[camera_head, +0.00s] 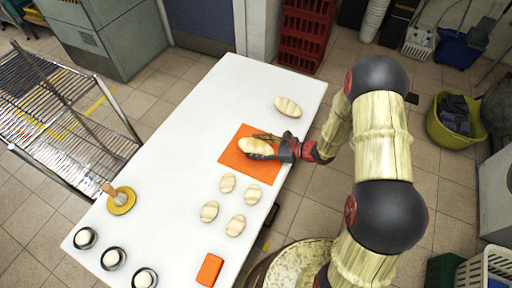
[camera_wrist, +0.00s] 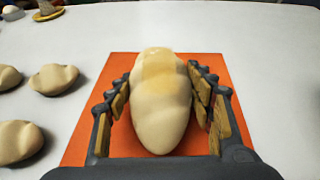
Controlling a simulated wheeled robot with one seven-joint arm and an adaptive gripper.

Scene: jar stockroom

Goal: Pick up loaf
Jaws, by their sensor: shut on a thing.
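A pale, scored loaf (camera_head: 256,146) lies on an orange mat (camera_head: 234,161) near the middle of the white table. My gripper (camera_head: 268,144) reaches in from the right and is shut on this loaf, with a finger along each side. In the wrist view the loaf (camera_wrist: 160,103) fills the space between the fingers, above the orange mat (camera_wrist: 82,140). I cannot tell whether it is clear of the mat. A second loaf (camera_head: 288,107) lies alone towards the table's far right.
Several small rolls (camera_head: 236,225) lie below the mat on the white table (camera_head: 160,170). An orange block (camera_head: 209,270), a yellow dish (camera_head: 121,200) and dark bowls (camera_head: 113,259) stand near the front. The table's left middle is clear. A wire rack (camera_head: 70,125) stands left.

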